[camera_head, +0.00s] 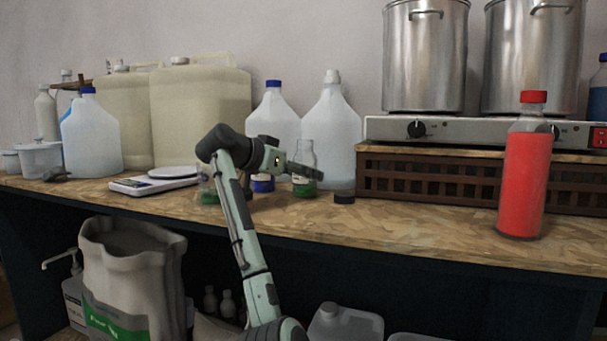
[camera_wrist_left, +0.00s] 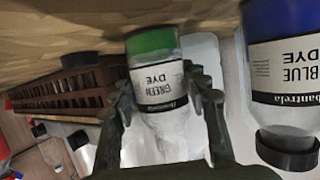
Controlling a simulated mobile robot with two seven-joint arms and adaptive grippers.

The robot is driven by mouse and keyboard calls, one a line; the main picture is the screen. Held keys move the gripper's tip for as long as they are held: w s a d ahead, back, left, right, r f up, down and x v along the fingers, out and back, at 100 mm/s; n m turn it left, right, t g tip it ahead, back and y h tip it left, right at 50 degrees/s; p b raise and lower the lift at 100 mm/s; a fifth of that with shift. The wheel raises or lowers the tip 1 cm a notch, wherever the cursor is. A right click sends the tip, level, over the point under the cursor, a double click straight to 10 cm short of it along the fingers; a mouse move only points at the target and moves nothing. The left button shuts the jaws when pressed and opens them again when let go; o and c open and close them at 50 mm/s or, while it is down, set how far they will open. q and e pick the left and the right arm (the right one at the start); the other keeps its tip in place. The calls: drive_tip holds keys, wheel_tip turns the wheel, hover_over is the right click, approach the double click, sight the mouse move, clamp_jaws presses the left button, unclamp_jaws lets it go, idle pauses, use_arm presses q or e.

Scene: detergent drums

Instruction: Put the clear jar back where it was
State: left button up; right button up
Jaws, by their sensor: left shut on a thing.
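A clear jar with green contents at its base and a "GREEN DYE" label stands upright on or just above the bench; I cannot tell if it touches. In the head view, the jar (camera_head: 306,152) is partly hidden by my left gripper (camera_head: 303,170). The left wrist view is upside down; there the jar (camera_wrist_left: 152,44) sits between both fingers of my left gripper (camera_wrist_left: 166,92), which is shut on it. A jar of blue dye (camera_head: 262,184) stands beside it, black-capped in the left wrist view (camera_wrist_left: 285,80). My right gripper is out of view.
A small black lid (camera_head: 344,197) lies to the right of the jar. White jugs (camera_head: 335,130) stand behind. A scale (camera_head: 155,184) is to the left. A brown crate (camera_head: 430,178) under a hot plate and a red bottle (camera_head: 523,185) are right. The front bench middle is clear.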

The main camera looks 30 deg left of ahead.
use_arm(q)
drive_tip(key=o, duration=1.2)
drive_tip(key=shift+o, duration=0.2)
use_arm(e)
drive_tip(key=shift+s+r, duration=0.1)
use_arm(q)
drive_tip(key=shift+r, duration=0.1)
drive_tip(key=shift+s+a+r, duration=0.1)
drive_tip(key=shift+s+a, duration=0.05)
drive_tip(key=shift+s, duration=0.2)
drive_tip(key=v, duration=0.9)
drive_tip(key=shift+s+a+r, duration=0.1)
drive_tip(key=shift+s+r, duration=0.05)
drive_tip(key=shift+s, duration=0.15)
drive_tip(key=shift+s+r, duration=0.2)
drive_tip(key=shift+s, duration=0.55)
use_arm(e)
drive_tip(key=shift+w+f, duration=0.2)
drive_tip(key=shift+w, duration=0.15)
